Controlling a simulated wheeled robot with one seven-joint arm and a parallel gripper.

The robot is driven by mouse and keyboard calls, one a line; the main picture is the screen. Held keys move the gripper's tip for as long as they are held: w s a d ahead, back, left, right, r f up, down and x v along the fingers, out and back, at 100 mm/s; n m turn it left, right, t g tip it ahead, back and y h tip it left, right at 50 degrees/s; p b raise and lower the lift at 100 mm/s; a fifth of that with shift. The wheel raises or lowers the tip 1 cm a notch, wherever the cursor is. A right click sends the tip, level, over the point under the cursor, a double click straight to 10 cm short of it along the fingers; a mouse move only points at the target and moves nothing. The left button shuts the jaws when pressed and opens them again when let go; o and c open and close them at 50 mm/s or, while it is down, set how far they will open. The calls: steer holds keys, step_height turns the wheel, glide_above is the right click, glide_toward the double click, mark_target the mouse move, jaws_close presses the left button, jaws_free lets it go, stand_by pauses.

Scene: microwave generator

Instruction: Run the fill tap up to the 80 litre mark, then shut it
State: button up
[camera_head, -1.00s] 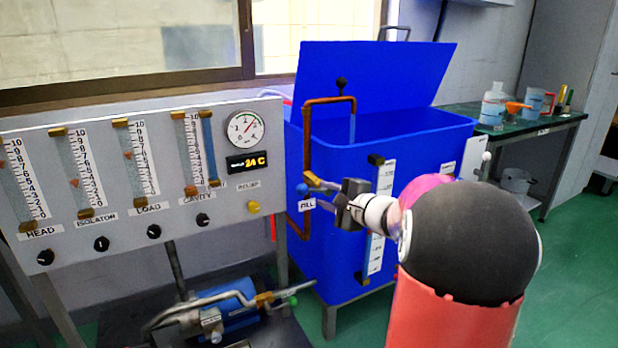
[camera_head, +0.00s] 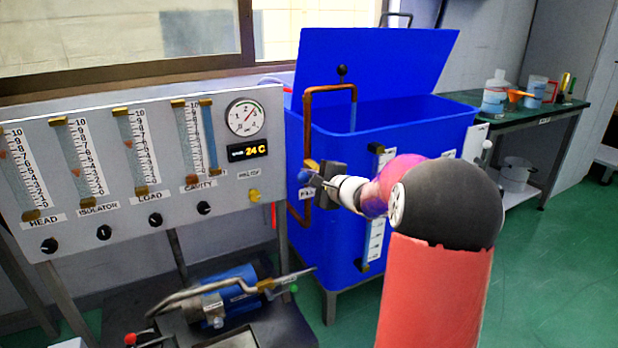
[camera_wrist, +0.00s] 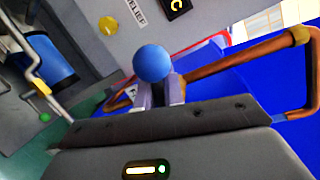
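The fill tap's blue ball knob (camera_head: 303,176) is on the copper pipe (camera_head: 307,120) at the left of the blue tank (camera_head: 345,160). My gripper (camera_head: 316,179) is right at the knob in the head view. In the wrist view, the knob (camera_wrist: 152,63) shows at the tips of my two fingers (camera_wrist: 161,88), which stand a narrow gap apart. Whether they clamp the knob or its lever is unclear. The tank's level gauge (camera_head: 374,240) has a white scale, partly hidden behind my arm. Its marks are too small to read. The FILL label (camera_head: 306,193) is partly covered.
A panel (camera_head: 150,215) with several flow tubes and a 24 C display stands at left. A pump (camera_head: 225,295) with pipes sits below it. The tank lid (camera_head: 375,75) is raised. A green bench (camera_head: 520,113) with bottles stands at right.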

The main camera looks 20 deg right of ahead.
jaws_close()
steer(key=f+n+b, duration=0.1)
steer(key=b, duration=0.4)
steer(key=n+h+b, duration=0.1)
steer(key=n+b, duration=0.1)
steer(key=b, duration=0.2)
steer(key=shift+f+b, duration=0.35)
steer(key=shift+b, duration=0.05)
steer(key=o, duration=0.6)
jaws_free()
steer(key=shift+r, duration=0.1)
